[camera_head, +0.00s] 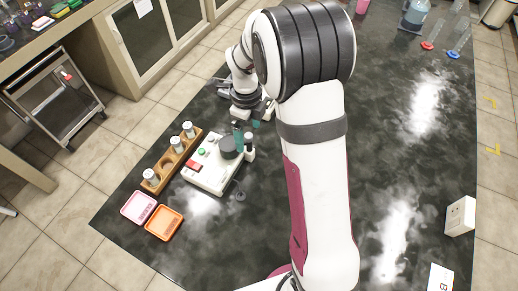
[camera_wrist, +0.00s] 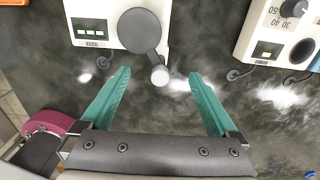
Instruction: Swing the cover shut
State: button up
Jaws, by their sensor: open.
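A white instrument (camera_head: 207,173) with a round dark grey cover (camera_head: 229,147) stands on the black bench in the head view. In the wrist view the instrument (camera_wrist: 92,22) is at the top, and the cover (camera_wrist: 140,30) overhangs its right part. A small pale round knob (camera_wrist: 160,76) sits at the cover's near edge. My gripper (camera_wrist: 159,72) is open, its teal fingers on either side of the knob in the picture. Whether they touch it, and how far shut the cover is, I cannot tell. My gripper (camera_head: 246,127) is partly hidden in the head view.
A wooden rack (camera_head: 171,160) with several small jars and pink (camera_head: 138,207) and orange (camera_head: 164,223) trays stand left of the instrument. Another white device with a dial (camera_wrist: 280,35) is at the wrist view's right. Bare bench lies in front of the instrument.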

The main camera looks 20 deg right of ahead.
jog(key=shift+r, duration=3.5)
